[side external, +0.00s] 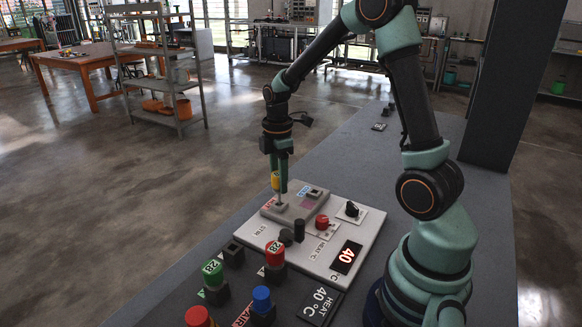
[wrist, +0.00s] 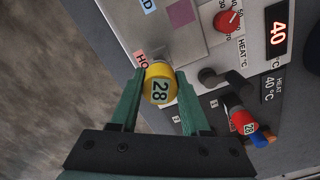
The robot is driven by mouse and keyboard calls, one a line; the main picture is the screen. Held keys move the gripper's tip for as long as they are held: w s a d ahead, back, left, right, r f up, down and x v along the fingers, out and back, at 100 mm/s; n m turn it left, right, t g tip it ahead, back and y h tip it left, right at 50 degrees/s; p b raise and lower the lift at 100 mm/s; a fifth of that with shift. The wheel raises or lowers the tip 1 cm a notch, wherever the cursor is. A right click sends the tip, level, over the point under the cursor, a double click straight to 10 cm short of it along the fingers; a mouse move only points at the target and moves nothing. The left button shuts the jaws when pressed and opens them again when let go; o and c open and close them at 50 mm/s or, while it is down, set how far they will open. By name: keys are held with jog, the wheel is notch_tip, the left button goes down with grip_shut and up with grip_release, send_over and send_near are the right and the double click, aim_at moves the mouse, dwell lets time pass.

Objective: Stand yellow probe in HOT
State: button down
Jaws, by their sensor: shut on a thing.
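My gripper (side external: 278,170) is shut on the yellow probe (side external: 276,182), its fingers on either side of the cap. In the wrist view the gripper (wrist: 160,76) has the yellow cap (wrist: 158,86), marked 28, between its fingertips. The probe looks upright in the side view, its thin stem reaching down to the grey block (side external: 292,207) beside the pink HOT label (wrist: 141,61). The cap hides the HOT socket in the wrist view. I cannot tell how far the tip is in. The blue COLD label (side external: 304,190) marks the block's other end.
The white panel (side external: 310,262) carries a red knob (side external: 322,221), a black knob (side external: 352,209) and a display (side external: 346,257) reading 40. Green (side external: 213,272), red (side external: 275,254) and blue (side external: 262,299) capped probes stand in black holders in front.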

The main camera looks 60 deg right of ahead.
dwell(0.5)
jog(key=shift+f, duration=1.85)
jog(key=shift+c, duration=1.5)
grip_release()
jog(key=shift+r, duration=2.55)
notch_tip(320, 180, up, 12)
